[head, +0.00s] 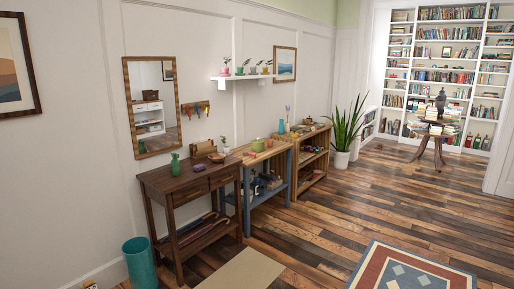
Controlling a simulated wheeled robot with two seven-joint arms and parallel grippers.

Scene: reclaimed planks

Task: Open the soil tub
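I cannot pick out the soil tub for certain in the head view. A small green pot-like container (258,146) stands on the wooden top of a blue-framed potting bench (247,199). It is too small in the picture to tell whether it has a lid. Several small dark and coloured items sit on the bench's lower shelf, too small to name. Neither of my grippers is in view.
A dark console table (166,187) stands left of the bench, with a teal bin (139,263) at its front left. A wooden shelf unit (313,165) and potted plant (344,130) are beyond. Open plank floor (340,212) and a patterned rug (455,280) lie in front.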

